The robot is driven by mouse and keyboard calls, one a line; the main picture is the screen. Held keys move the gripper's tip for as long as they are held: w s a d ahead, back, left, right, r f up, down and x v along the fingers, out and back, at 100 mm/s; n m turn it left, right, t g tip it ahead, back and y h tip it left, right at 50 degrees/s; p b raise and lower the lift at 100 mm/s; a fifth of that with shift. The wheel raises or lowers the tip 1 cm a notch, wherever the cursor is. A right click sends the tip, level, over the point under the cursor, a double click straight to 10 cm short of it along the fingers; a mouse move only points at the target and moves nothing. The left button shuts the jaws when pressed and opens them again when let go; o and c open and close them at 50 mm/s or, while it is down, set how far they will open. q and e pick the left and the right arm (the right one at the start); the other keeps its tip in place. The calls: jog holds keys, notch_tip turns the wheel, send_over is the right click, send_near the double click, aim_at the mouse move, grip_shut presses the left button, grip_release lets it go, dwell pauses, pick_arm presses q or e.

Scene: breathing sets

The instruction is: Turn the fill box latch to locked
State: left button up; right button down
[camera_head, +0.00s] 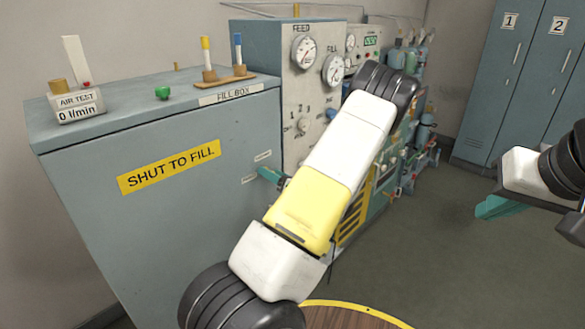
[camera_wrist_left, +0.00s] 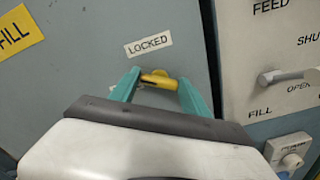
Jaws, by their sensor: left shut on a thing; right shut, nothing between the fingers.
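The fill box (camera_head: 140,220) is the large grey-blue cabinet at the left, with a yellow "SHUT TO FILL" sign (camera_head: 169,166). Its yellow latch (camera_wrist_left: 158,80) shows in the left wrist view, just below the "LOCKED" label (camera_wrist_left: 148,44). My left gripper (camera_wrist_left: 160,84) is shut on the latch, one teal finger on either side of it. In the head view my left gripper (camera_head: 268,174) is at the right edge of the box front, and the latch is hidden there. My right gripper (camera_head: 494,207) is shut and empty at the right, away from the box.
A panel with gauges (camera_head: 304,52) and knobs stands right of the box. An air test meter (camera_head: 76,103), a green knob (camera_head: 162,92) and a wooden rack (camera_head: 228,76) are on the box top. Lockers (camera_head: 505,75) stand at the back right. The floor between is clear.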

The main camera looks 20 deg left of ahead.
pick_arm(q)
jog(key=shift+m, duration=1.3)
jog(key=o, duration=1.4)
jog(key=v, duration=0.8)
jog(key=shift+a, duration=0.1)
